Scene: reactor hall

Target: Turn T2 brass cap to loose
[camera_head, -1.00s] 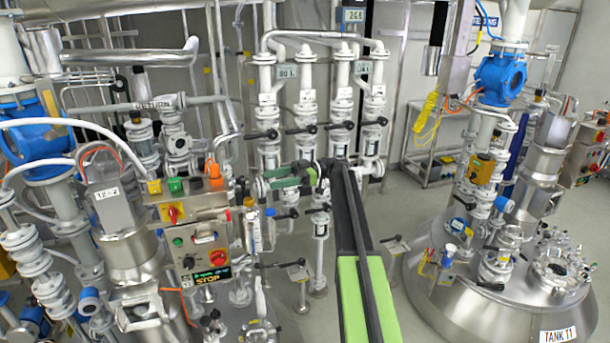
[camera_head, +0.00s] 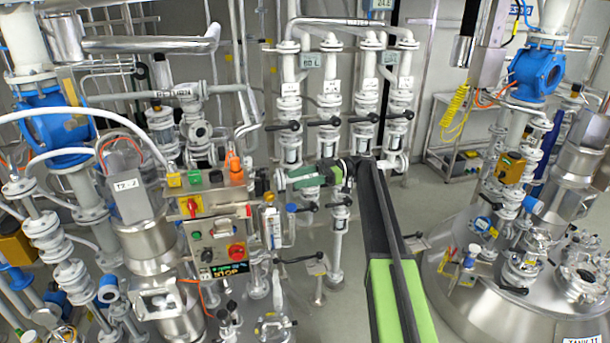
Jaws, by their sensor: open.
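My arm reaches up from the bottom middle, and its green and black end turns left. My gripper (camera_head: 284,182) is open at that end, small in the picture, with nothing seen between its fingers. It shows just above and right of the grey control panel. I cannot pick out the T2 brass cap with certainty. A small yellowish top (camera_head: 268,197) sits on an upright clear tube just below and left of my gripper, but I cannot tell if it is brass. A stirrer drive marked like T7-2 or TZ-2 (camera_head: 128,187) stands at left.
The control panel (camera_head: 216,235) has buttons and a STOP label. White pipes with black-handled valves (camera_head: 365,120) stand behind my gripper.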

